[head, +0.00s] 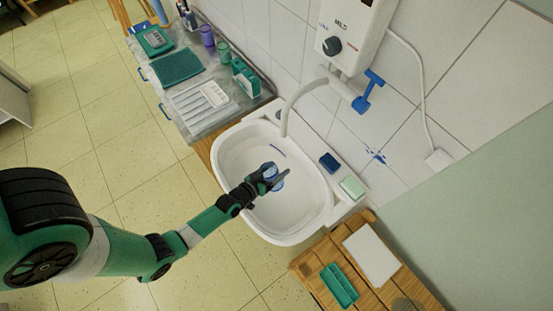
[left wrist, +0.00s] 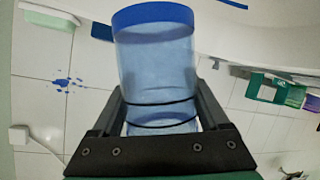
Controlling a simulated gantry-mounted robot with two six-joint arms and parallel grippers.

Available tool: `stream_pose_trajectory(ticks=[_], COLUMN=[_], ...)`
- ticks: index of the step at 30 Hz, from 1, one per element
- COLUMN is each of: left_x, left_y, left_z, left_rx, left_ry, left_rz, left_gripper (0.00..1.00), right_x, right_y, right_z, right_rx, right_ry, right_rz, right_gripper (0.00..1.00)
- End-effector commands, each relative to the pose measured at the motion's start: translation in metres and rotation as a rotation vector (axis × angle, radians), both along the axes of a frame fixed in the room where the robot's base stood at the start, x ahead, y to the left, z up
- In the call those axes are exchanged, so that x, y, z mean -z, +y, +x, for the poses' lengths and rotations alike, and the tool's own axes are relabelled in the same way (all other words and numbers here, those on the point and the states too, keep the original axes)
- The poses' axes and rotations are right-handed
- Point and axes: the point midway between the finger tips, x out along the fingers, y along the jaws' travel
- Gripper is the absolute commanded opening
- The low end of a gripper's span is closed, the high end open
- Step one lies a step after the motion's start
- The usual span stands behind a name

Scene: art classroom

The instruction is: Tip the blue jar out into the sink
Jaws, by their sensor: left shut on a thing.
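The blue jar (head: 271,170) is over the white sink basin (head: 238,160), held in my left gripper (head: 277,179). In the left wrist view the jar (left wrist: 157,75) is see-through pale blue with a darker blue band at its far end, and the gripper's two fingers close on its sides. The jar looks tilted in the head view. I cannot tell how much it holds. A blue streak (head: 277,150) shows in the basin near the jar. My right gripper is not in view.
A curved white spout (head: 300,91) reaches over the basin's back, below a wall heater (head: 348,35). A dark blue sponge (head: 329,162) and pale green soap (head: 352,187) sit on the right ledge. A cluttered drainer (head: 197,128) stands left; a wooden slatted surface (head: 318,257) stands right.

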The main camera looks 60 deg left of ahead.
Motion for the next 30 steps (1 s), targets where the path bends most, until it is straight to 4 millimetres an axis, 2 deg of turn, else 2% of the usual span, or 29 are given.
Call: stream_pose_trajectory(ticks=[1,3,15,21,30], left_x=[-0.007,-0.006,0.0,0.005,0.006], left_y=[0.0,0.0,0.005,0.009,0.009], left_z=[0.0,0.0,-0.002,-0.005,-0.005], left_rx=[0.002,0.004,0.004,0.004,0.001], left_ry=[0.006,0.017,0.1,0.147,0.15], left_rz=[0.011,0.03,0.184,0.271,0.279], left_gripper=[0.07,0.07,0.07,0.07,0.07], right_x=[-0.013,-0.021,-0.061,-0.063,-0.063], right_y=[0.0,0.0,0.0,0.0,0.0], right_z=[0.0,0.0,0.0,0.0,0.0], right_rx=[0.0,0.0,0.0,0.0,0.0], right_ry=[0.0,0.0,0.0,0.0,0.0], right_rz=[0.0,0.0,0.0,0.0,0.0], right_gripper=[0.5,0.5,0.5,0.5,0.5])
